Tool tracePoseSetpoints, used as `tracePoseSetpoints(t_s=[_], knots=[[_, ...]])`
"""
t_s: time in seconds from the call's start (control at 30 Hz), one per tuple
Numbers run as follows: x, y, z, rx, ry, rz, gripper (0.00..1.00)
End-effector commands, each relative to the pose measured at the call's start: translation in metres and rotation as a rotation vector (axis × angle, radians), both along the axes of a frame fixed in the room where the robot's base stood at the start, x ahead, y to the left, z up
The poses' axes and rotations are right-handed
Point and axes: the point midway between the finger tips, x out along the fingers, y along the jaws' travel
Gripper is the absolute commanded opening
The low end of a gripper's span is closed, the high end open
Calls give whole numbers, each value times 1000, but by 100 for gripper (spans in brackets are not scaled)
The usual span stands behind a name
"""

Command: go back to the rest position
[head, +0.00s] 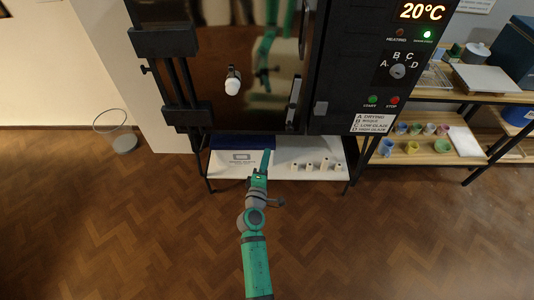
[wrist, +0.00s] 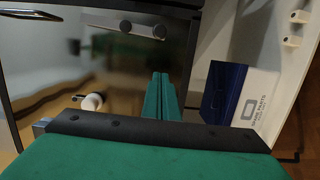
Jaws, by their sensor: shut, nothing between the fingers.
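My gripper (head: 266,160) is at the end of my green arm, low in front of the kiln (head: 330,70) in the head view. Its fingers are together with nothing between them. In the wrist view the shut green fingers (wrist: 158,98) point toward the kiln's dark, shiny door (wrist: 120,60). The door appears closed and carries a white knob, which also shows in the wrist view (wrist: 92,101). I cannot tell whether the gripper touches anything.
A white shelf (head: 230,170) under the kiln holds a dark blue box (wrist: 222,90) and several small pale posts. A wire basket (head: 124,142) stands on the floor at left. A wooden shelf (head: 420,154) with coloured cups is at right. The front floor is clear.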

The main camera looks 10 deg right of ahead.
Motion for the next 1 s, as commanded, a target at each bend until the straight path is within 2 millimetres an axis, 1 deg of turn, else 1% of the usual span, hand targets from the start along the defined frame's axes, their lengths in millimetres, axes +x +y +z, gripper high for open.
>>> tracePoseSetpoints(t_s=[0.43, 0.5, 0.57, 0.67, 0.77, 0.8, 0.87, 0.9, 0.97, 1.0], knots=[[0, 0, 0, 0, 0, 0, 0], [-3, 0, -3, 7, 3, 3, 0], [-10, 1, -8, 24, 7, 10, 0], [-35, 4, -25, 78, 18, 35, 0], [-71, 8, -44, 168, 31, 68, 0], [-88, 11, -51, 209, 37, 81, 0], [-112, 15, -60, 271, 43, 101, 0], [-128, 17, -66, 313, 48, 112, 0], [-152, 21, -71, 379, 53, 128, 0], [-168, 24, -75, 421, 57, 137, 0]])
